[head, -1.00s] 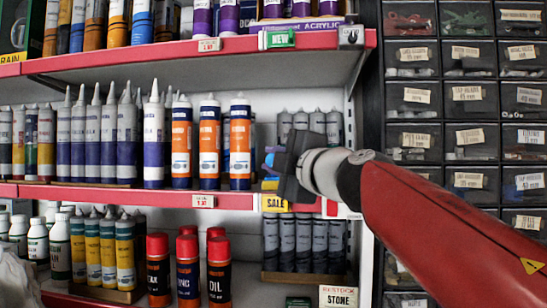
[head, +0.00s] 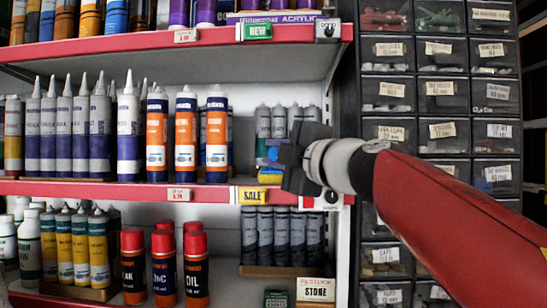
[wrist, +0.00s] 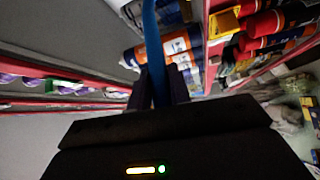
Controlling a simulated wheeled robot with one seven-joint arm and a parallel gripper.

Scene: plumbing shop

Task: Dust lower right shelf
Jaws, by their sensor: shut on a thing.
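My gripper (head: 296,160) is at the right end of the middle shelf (head: 110,188), in front of several grey tubes (head: 278,120). In the wrist view its dark fingers (wrist: 160,85) are shut on a thin blue handle (wrist: 152,45). Below, the bottom right section holds several dark grey tubes (head: 283,238) in a low tray.
Orange-and-blue tubes (head: 186,138) stand left of my gripper, with white-nozzled tubes (head: 100,130) beyond. Red-capped cans (head: 195,270) stand below. A yellow SALE tag (head: 251,195) is on the shelf edge. A cabinet of small drawers (head: 440,90) stands at the right.

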